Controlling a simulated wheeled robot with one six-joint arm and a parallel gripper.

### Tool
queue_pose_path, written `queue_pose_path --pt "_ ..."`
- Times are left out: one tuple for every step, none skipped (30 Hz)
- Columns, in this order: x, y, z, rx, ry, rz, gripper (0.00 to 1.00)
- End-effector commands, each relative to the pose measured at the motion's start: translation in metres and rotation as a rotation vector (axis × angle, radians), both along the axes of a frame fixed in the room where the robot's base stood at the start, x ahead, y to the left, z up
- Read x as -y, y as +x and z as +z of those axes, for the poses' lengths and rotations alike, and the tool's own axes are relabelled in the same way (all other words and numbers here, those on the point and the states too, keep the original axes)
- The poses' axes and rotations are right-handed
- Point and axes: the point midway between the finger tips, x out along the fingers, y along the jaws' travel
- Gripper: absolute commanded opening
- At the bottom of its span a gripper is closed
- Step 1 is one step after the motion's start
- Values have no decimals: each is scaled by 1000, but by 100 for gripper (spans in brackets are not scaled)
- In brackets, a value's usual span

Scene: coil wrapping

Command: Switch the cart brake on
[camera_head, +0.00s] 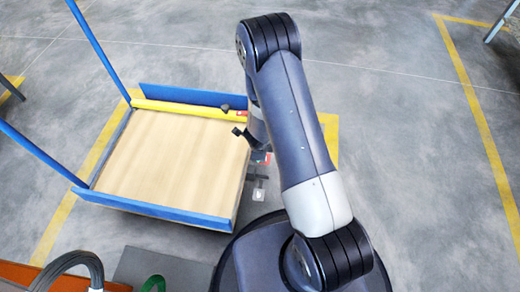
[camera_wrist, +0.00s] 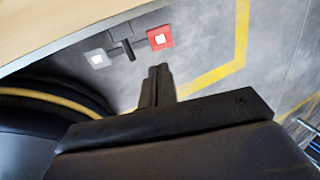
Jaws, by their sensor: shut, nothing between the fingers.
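The cart (camera_head: 165,216) has a pale wooden deck with blue edges and stands left of my arm. On its right side is a dark brake lever (camera_wrist: 127,47), between a red plate with a white mark (camera_wrist: 160,38) and a grey plate with a white mark (camera_wrist: 97,58). The red plate (camera_head: 262,158) and the grey plate (camera_head: 259,194) also show in the head view. The lever's exact setting is hard to tell. My gripper (camera_wrist: 160,72) is shut and empty, and appears just below the red plate in the wrist view, apart from the lever. My arm largely hides it in the head view.
A yellow bar (camera_head: 185,108) lies along the cart's far edge. Blue posts (camera_head: 40,152) rise at its left. Yellow lines (camera_head: 480,120) mark the grey floor, which is open to the right. An orange surface with a dark hose (camera_head: 75,262) is at bottom left.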

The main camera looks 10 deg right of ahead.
Motion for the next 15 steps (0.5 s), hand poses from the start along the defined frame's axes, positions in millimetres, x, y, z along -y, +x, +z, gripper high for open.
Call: queue_pose_path --pt "0 0 0 0 0 0 0" --pt "0 0 0 0 0 0 0" --pt "0 0 0 0 0 0 0" --pt "0 0 0 0 0 0 0" --pt "0 0 0 0 0 0 0" --pt "0 0 0 0 0 0 0" --pt "0 0 0 0 0 0 0" --pt "0 0 0 0 0 0 0" --pt "0 0 0 0 0 0 0" --pt "0 0 0 0 0 0 0" --pt "0 0 -1 0 0 0 0" --pt "0 1 -3 0 0 0 0" --pt "1 1 -4 0 0 0 0" --pt "1 2 -7 -1 0 0 0" --pt "1 3 -11 -1 0 0 0"
